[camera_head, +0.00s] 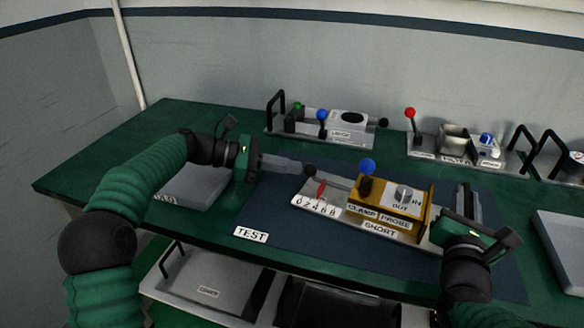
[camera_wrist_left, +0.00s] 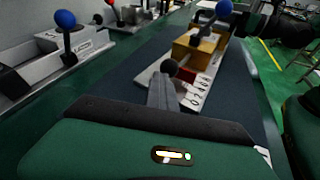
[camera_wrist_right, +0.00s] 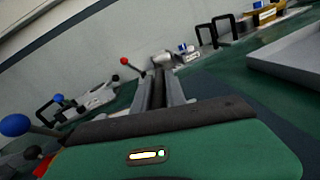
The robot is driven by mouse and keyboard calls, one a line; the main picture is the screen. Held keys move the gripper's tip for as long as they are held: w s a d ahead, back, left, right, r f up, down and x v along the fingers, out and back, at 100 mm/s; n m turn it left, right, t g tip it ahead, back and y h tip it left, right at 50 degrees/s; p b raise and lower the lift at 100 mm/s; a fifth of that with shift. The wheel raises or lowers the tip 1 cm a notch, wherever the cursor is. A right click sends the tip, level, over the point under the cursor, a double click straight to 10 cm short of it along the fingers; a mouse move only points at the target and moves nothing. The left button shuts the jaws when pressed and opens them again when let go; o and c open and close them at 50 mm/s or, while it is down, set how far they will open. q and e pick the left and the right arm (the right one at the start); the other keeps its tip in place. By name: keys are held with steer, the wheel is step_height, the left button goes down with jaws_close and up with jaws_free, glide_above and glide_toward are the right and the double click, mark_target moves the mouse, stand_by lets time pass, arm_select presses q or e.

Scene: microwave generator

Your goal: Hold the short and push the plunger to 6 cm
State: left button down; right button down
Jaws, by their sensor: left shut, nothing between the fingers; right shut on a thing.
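The short (camera_head: 392,208) is a gold box labelled CLAMP, PROBE and SHORT, with a blue-knobbed lever (camera_head: 367,167) and an OUT/IN dial. A pale numbered scale (camera_head: 318,206) with a red pointer extends from its left end. The plunger's dark round knob (camera_head: 310,171) is at that end; it also shows in the left wrist view (camera_wrist_left: 169,67). My left gripper (camera_head: 299,167) is shut and empty, its tips close beside the knob; contact is unclear. My right gripper (camera_head: 468,195) is shut at the short's right end; what its fingers grip is mostly hidden.
The short is on a dark blue mat (camera_head: 290,222) marked TEST. Fixtures with levers and black handles stand behind, at back centre (camera_head: 345,135) and back right (camera_head: 452,158). A grey tray (camera_head: 190,188) is at left, another (camera_head: 562,245) at right.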

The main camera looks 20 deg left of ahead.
arm_select(q)
steer(key=shift+d, duration=0.1)
arm_select(e)
steer(key=shift+f, duration=0.15)
arm_select(q)
steer(key=shift+s+d, duration=0.15)
steer(key=shift+d, duration=0.55)
steer(key=shift+s+d, duration=0.1)
steer(key=shift+d, duration=0.3)
steer(key=shift+w+a+r, duration=0.2)
steer(key=shift+a+r, duration=1.1)
steer(key=shift+r, duration=0.15)
